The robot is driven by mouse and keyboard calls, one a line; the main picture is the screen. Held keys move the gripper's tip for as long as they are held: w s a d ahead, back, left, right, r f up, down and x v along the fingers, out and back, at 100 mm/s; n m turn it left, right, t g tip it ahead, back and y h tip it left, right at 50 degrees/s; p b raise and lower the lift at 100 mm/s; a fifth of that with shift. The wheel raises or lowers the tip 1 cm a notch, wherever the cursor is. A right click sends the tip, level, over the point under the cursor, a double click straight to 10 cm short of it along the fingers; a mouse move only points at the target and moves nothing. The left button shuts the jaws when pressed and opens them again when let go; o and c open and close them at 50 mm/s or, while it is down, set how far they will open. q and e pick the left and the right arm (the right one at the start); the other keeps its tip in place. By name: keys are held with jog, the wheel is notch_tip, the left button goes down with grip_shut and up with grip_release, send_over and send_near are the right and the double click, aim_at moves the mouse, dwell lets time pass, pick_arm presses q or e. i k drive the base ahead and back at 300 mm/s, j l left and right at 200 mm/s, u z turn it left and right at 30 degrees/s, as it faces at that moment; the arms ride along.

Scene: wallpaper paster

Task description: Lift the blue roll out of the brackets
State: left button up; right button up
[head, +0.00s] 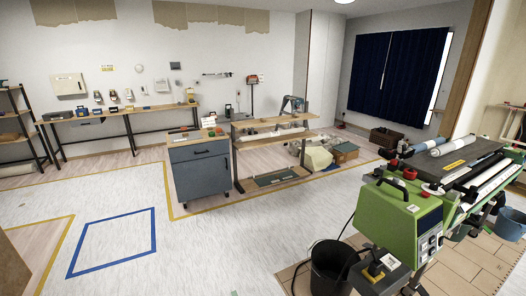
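A green wallpaper pasting machine (385,217) stands at the right. A slim blue roll (423,146) shows at its far upper end, beside a white roll (453,146). The blue roll is small here and partly hidden. I cannot make out its brackets or tell how it sits in them. Neither of my grippers is in view.
A black bucket (330,268) stands on the floor at the machine's front left, and a blue bucket (507,226) is at its right. A grey cabinet (201,172) and a wooden workbench (273,140) stand farther back. The pale floor (230,240) left of the machine is clear.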

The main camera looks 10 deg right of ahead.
aim_at(422, 147)
jog(key=i+u, duration=0.45)
jog(key=i, duration=1.1)
jog(key=i+z, duration=0.25)
jog(key=i, duration=0.55)
jog(key=i+z, duration=0.3)
jog(key=i+j+z, duration=0.1)
jog(key=i+z, duration=0.15)
jog(key=i, duration=0.25)
jog(key=i+z, duration=0.3)
jog(key=i, duration=0.2)
jog(key=i+z, duration=0.35)
jog(key=i, duration=0.15)
jog(key=i+z, duration=0.35)
jog(key=i+j+z, duration=0.1)
jog(key=i+z, duration=0.25)
jog(key=i, duration=0.25)
jog(key=i+z, duration=0.25)
jog(key=i, duration=0.15)
jog(key=i+z, duration=0.25)
jog(key=i, duration=0.15)
jog(key=i+j+z, duration=0.1)
jog(key=i+z, duration=0.2)
jog(key=i, duration=0.5)
